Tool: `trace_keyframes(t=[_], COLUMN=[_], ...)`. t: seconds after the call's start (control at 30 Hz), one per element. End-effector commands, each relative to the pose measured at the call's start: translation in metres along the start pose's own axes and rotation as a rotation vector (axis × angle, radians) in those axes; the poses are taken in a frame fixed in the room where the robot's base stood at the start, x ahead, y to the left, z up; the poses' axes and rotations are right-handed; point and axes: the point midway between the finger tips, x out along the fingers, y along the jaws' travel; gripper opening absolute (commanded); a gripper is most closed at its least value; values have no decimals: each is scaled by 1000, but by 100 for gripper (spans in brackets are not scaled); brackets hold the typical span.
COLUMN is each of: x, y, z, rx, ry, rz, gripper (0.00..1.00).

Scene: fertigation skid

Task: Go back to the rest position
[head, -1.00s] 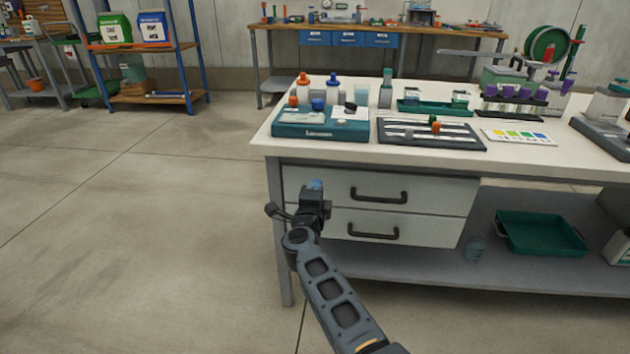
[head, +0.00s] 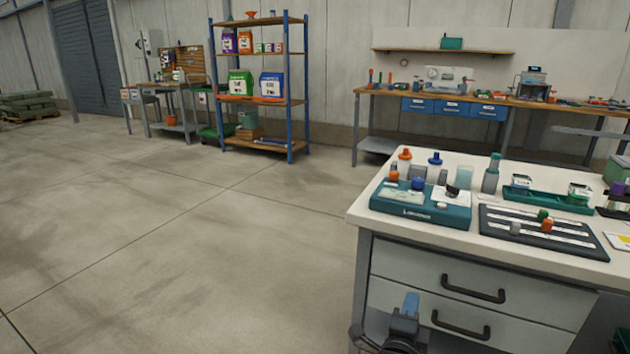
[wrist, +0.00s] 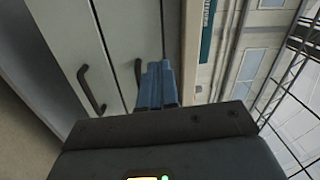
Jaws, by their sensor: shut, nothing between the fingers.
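Most of my arm is below the head view's edge. In the wrist view the grey drawer fronts (wrist: 75,45) with dark handles lie beyond the fingers.
The white-topped bench (head: 365,205) stands at the right, carrying a teal kit (head: 420,208), a dark slotted tray (head: 545,235) and a green tray (head: 550,200). A blue-framed shelf (head: 290,130) and a wooden workbench (head: 455,95) stand behind. The floor at left is clear.

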Motion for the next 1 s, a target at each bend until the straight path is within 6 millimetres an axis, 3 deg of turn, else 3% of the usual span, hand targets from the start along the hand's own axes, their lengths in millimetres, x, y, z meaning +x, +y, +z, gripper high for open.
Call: trace_keyframes(t=[0.03,0.2,0.47,0.77,1.0], x=[-12,-60,-147,-256,-340], y=[2,3,-8,-42,-87], z=[-19,-69,-131,-185,-218], rx=[-54,-250,-540,-851,-1080], ry=[-9,-68,-173,-310,-424], rz=[-16,-90,-168,-214,-221], gripper=[0,0,0,0,0])
